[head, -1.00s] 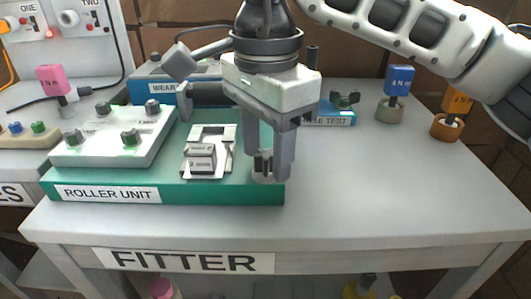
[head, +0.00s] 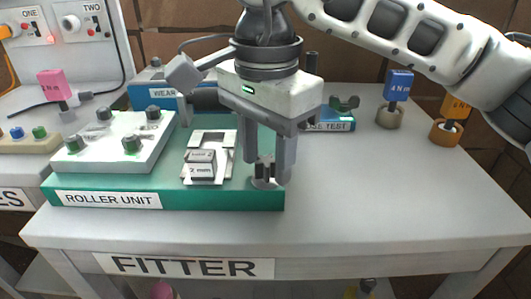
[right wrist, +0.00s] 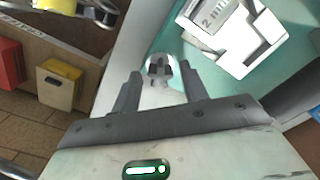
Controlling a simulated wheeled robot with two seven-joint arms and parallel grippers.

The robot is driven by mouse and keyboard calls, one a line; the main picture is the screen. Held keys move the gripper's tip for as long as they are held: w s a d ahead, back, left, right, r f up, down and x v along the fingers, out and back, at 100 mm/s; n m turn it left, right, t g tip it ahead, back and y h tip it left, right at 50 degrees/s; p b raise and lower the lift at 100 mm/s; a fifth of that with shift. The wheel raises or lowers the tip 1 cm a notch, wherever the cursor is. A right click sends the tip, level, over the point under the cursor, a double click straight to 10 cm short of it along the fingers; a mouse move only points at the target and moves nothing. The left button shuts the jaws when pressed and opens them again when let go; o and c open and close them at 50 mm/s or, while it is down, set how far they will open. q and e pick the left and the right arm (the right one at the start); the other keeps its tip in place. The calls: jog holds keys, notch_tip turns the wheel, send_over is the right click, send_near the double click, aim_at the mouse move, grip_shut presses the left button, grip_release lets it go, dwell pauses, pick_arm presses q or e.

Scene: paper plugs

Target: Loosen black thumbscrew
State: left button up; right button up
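The black thumbscrew (head: 265,171) stands upright on a round pale base at the right front corner of the green roller unit (head: 230,199). It shows in the right wrist view (right wrist: 160,68) as dark wings on a pale disc. My right gripper (head: 270,176) points down over it, with one finger on each side. In the right wrist view the fingers (right wrist: 160,78) are apart, with the thumbscrew between and just beyond the tips and visible gaps beside it. Contact is not seen. My left gripper is not in view.
A bracket with a block marked 2 mm (head: 201,166) sits left of the thumbscrew. A white box with several dark knobs (head: 110,140) is farther left. Blue (head: 397,85) and orange (head: 456,105) tagged pieces stand at the back right. The table's right side (head: 400,190) is clear.

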aim_at(266, 159)
jog(key=shift+r, duration=0.1)
dwell(0.5)
jog(key=shift+r+p, duration=1.5)
jog(key=shift+r, duration=0.45)
jog(key=shift+r+p, duration=1.65)
jog(key=shift+r, duration=0.4)
jog(key=shift+f, duration=0.1)
